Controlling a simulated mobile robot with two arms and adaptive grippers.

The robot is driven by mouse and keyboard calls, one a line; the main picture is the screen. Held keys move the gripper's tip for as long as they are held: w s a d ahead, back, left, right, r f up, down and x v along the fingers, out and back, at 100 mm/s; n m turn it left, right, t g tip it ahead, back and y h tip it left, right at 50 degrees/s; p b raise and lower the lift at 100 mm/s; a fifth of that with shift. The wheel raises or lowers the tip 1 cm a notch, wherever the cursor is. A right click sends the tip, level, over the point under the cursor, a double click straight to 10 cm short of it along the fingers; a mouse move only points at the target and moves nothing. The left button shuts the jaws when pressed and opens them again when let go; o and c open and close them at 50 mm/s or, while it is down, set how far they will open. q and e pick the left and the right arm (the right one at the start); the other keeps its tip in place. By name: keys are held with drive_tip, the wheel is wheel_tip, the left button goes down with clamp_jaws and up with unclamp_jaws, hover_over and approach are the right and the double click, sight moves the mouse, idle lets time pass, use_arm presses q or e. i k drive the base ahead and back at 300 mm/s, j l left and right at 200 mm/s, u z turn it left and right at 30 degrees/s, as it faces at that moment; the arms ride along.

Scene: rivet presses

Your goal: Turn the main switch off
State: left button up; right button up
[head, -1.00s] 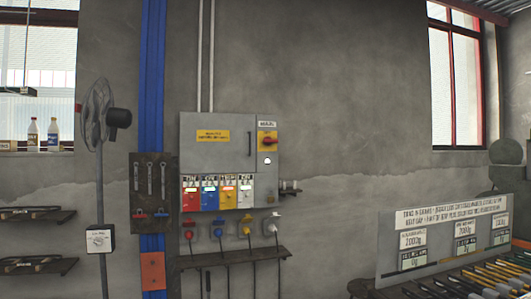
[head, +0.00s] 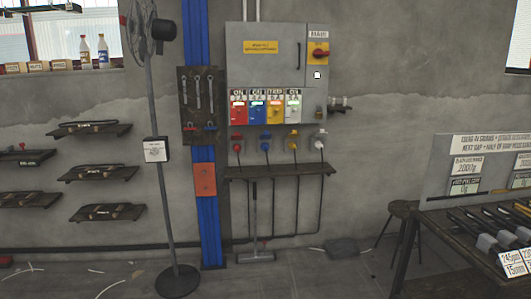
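The main switch (head: 319,51) is a red rotary handle on a yellow plate, under a small label reading MAIN. It sits at the upper right of the grey electrical cabinet (head: 262,70) on the wall. The red handle looks roughly horizontal. A small white square with a dark border (head: 317,75) shows below it. Neither of my grippers is in the head view.
Red, blue, yellow and white breaker panels (head: 265,107) line the cabinet's lower part, with plugs and cables below. A standing fan (head: 157,150) is to the left. A workbench (head: 455,240) and stool (head: 403,210) are at right. The floor before the cabinet (head: 300,275) looks mostly clear.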

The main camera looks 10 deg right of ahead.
sight(321, 53)
drive_tip(key=i+z, duration=0.15)
drive_tip(key=i, duration=1.55)
